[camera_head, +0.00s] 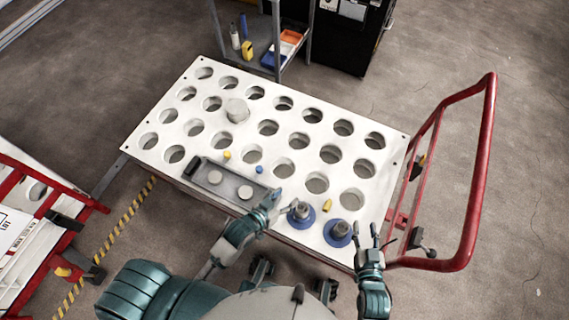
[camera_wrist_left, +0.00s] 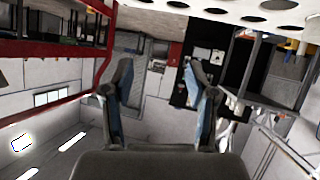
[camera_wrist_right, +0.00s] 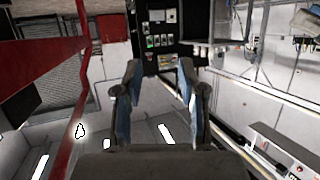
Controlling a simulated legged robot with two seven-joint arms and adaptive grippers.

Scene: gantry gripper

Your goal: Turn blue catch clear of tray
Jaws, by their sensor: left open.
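The dark grey tray (camera_head: 203,164) lies on the white perforated tabletop (camera_head: 330,118) at its near left and holds two pale discs. A small blue catch (camera_head: 260,169) sits at the tray's far side, toward its right end. A yellow catch (camera_head: 227,155) sits further left along that side. Whether the blue catch overlaps the tray rim is too small to tell. My left gripper (camera_head: 288,200) is open and empty, just right of the tray's right end. My right gripper (camera_head: 381,233) is open and empty at the table's near right edge. Both wrist views show spread, empty fingers.
Two grey knobs on blue discs (camera_head: 302,212) (camera_head: 338,232) stand between my grippers, the first close to the left one. Another yellow piece (camera_head: 327,205) lies behind them. A pale cylinder (camera_head: 237,110) stands further back. A red handrail (camera_head: 480,160) rises at right.

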